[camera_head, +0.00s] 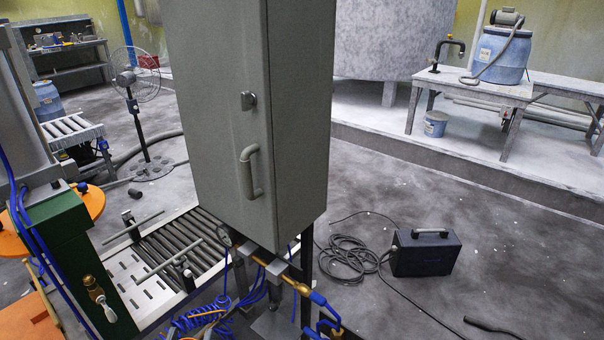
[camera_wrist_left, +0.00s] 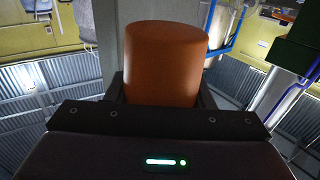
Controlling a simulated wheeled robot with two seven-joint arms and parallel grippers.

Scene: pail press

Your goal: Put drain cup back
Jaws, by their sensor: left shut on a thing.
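An orange-brown round cup (camera_wrist_left: 166,62) fills the middle of the left wrist view, its smooth side and flat end showing. My left gripper (camera_wrist_left: 160,92) is shut on it, with a dark finger on either side. The cup's lower part is hidden behind the gripper's dark body. I cannot make out the left gripper or the cup in the head view. My right gripper is not in view.
A tall grey cabinet (camera_head: 225,110) blocks the middle of the head view. A roller conveyor (camera_head: 180,245) and green machine part (camera_head: 65,250) stand at left. Blue hoses (camera_head: 205,318) hang below the cabinet. A black box (camera_head: 425,253) with cable lies on open floor at right.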

